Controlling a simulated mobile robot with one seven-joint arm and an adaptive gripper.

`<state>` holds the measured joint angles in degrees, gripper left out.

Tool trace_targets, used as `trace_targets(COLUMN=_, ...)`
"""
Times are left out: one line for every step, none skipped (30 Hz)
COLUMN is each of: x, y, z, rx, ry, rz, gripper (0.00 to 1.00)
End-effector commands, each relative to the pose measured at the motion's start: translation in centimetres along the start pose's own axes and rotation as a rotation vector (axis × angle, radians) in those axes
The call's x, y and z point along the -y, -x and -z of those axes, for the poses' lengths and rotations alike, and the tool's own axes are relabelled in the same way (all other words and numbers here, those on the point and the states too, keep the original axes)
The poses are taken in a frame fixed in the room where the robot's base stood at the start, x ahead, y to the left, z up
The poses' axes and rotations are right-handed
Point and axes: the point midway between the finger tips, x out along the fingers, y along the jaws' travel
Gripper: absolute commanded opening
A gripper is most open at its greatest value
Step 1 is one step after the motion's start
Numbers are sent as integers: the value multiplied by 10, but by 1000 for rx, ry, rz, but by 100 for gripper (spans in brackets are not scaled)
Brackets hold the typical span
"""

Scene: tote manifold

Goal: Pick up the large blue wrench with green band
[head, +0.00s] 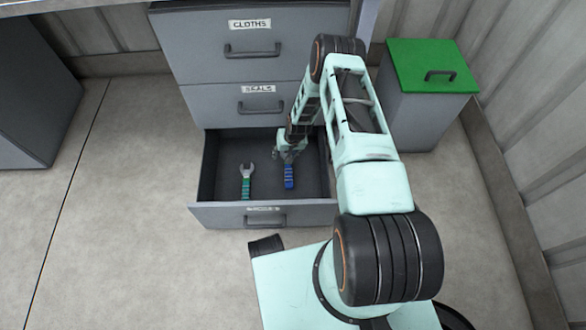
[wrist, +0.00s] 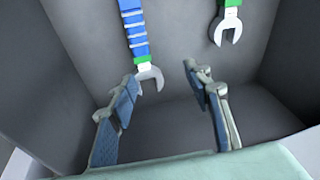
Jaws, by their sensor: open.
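The large blue wrench with a green band (wrist: 136,36) lies in the open drawer, its grey open-ended head toward my gripper in the wrist view. In the head view its blue handle (head: 289,177) shows, while its head end is hidden behind my gripper. My gripper (wrist: 163,72) is open and empty, above the drawer floor at the wrench's head end. In the wrist view the wrench's head appears beside the left finger, between the fingertips; I cannot tell if they touch. In the head view my gripper (head: 288,154) is over the back of the drawer.
A green-handled wrench (head: 246,181) lies in the same drawer (head: 263,213), to the left in the head view. The drawer walls stand close around my gripper. Closed drawers labelled CLOTHS (head: 248,36) and SEALS (head: 256,101) are above. A green-lidded bin (head: 432,65) stands at right.

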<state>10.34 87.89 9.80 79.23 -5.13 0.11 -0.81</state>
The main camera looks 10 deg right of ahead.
Motion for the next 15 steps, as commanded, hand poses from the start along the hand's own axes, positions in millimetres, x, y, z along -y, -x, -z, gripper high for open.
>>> trace_targets(x=-16, y=-10, z=-7, rx=-6, ry=-27, rz=-8, gripper=46)
trace_targets(x=-22, y=-12, z=-8, rx=-9, ry=-35, rz=-11, gripper=46)
trace_targets(x=-28, y=-15, z=-10, rx=-13, ry=-42, rz=-15, gripper=46)
trace_targets(x=-31, y=-18, z=-12, rx=-15, ry=-46, rz=-17, gripper=46)
trace_targets(x=-33, y=-21, z=-13, rx=-16, ry=-49, rz=-18, gripper=46)
trace_targets(x=-35, y=-27, z=-13, rx=-18, ry=-51, rz=-19, gripper=46)
trace_targets(x=-35, y=-32, z=-13, rx=-18, ry=-51, rz=-19, gripper=46)
trace_targets(x=-35, y=-37, z=-14, rx=-17, ry=-51, rz=-19, gripper=46)
trace_targets(x=-35, y=-44, z=-13, rx=-17, ry=-51, rz=-19, gripper=46)
trace_targets(x=-35, y=-49, z=-13, rx=-16, ry=-50, rz=-19, gripper=46)
trace_targets(x=-35, y=-54, z=-13, rx=-17, ry=-50, rz=-19, gripper=46)
trace_targets(x=-35, y=-60, z=-13, rx=-17, ry=-50, rz=-19, gripper=46)
trace_targets(x=-35, y=-63, z=-12, rx=-18, ry=-50, rz=-19, gripper=46)
trace_targets(x=-35, y=-66, z=-12, rx=-17, ry=-50, rz=-19, gripper=46)
trace_targets(x=-35, y=-69, z=-12, rx=-16, ry=-50, rz=-19, gripper=46)
